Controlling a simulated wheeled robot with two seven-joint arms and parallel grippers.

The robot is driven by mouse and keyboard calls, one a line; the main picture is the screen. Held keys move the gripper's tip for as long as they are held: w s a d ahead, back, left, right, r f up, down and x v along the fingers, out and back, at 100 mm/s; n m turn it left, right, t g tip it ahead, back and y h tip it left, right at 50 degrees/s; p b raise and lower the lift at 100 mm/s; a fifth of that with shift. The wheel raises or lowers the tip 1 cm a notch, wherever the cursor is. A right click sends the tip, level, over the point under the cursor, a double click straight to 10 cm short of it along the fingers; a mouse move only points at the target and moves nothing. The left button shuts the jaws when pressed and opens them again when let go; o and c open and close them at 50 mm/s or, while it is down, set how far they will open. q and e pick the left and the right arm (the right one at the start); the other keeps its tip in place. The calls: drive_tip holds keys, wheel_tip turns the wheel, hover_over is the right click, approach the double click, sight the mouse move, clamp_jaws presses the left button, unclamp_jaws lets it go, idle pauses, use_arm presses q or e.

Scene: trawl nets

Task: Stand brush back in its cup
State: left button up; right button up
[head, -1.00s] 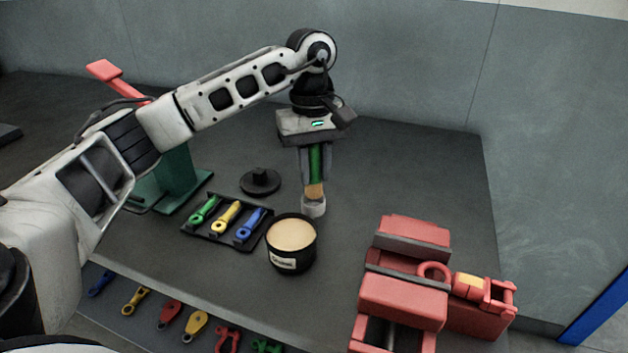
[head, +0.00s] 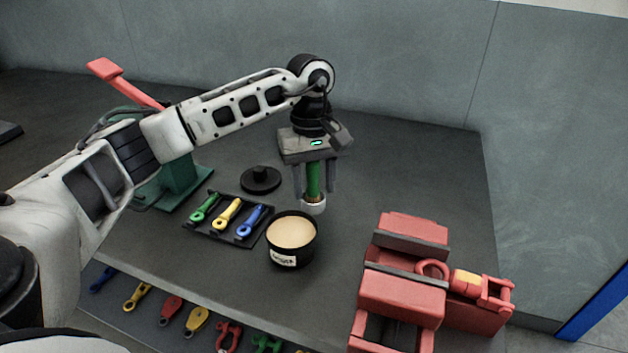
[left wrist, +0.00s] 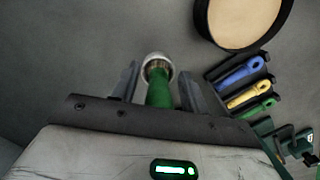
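The brush (head: 313,178) has a green handle and stands bristles down in a small whitish cup (head: 314,207). Its bristle end shows just at the cup's rim and the rest is hidden inside. The brush looks about upright. My left gripper (head: 314,188) is above the cup with its fingers apart on either side of the handle. In the left wrist view the green handle (left wrist: 160,92) runs between the open fingers, with a gap on both sides, and the cup's rim (left wrist: 157,64) surrounds its far end. My right gripper is not in view.
A black tub (head: 291,252) with cream contents stands close in front of the cup. A black tray (head: 203,234) with coloured tools lies left, and a black lid (head: 260,180) behind it. A red vise (head: 403,295) stands front right. The bench right of the cup is clear.

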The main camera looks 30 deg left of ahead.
use_arm(q)
drive_tip(key=r, duration=0.8)
drive_tip(key=a+r, duration=0.1)
drive_tip(key=r, duration=0.3)
drive_tip(key=shift+w+r, duration=0.15)
drive_tip(key=shift+w, duration=0.25)
drive_tip(key=shift+s, duration=0.1)
